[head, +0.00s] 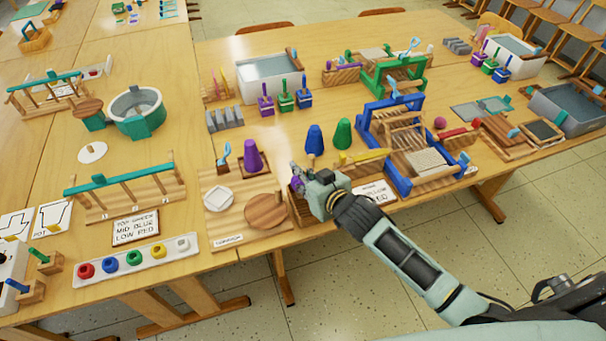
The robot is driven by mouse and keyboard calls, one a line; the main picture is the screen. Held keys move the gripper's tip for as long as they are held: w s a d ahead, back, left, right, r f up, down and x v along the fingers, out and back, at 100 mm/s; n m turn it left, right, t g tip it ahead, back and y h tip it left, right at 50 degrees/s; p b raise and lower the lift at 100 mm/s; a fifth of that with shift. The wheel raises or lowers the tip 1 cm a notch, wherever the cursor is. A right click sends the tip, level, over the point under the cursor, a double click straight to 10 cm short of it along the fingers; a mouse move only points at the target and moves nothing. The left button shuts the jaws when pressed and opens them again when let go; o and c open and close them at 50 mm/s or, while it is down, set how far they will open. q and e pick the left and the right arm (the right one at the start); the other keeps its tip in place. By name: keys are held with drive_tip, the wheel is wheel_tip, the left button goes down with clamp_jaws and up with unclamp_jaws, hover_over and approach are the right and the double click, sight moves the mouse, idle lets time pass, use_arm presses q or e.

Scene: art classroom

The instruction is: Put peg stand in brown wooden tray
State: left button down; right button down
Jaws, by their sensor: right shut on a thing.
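My right gripper (305,190) is at the front edge of the middle table, just right of the wooden board with the purple cone. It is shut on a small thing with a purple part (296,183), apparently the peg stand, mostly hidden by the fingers. A brown wooden tray (299,219) shows partly under and beside the gripper; the gripper hides most of it. I cannot tell whether the held thing touches the tray. Two other wooden peg stands, one with a green peg (46,261) and one with a blue peg (29,291), stand at the far left. My left gripper is out of view.
The wooden board (228,221) with a purple cone (253,157) is left of the gripper. A blue cone (315,140) and green cone (342,134) stand behind it. A blue frame loom (404,187) is to the right. Bare tabletop lies behind the board.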

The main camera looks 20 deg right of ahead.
drive_tip(key=shift+p, duration=0.3)
drive_tip(key=shift+f, duration=0.25)
idle(0.6)
drive_tip(key=shift+f+b, duration=0.75)
drive_tip(key=shift+f, duration=0.2)
drive_tip(key=shift+p, duration=0.3)
idle(0.4)
drive_tip(key=shift+f+b, duration=0.5)
drive_tip(key=shift+f, duration=0.4)
idle(0.5)
idle(0.4)
drive_tip(key=c, duration=1.6)
unclamp_jaws()
drive_tip(key=shift+c, duration=0.2)
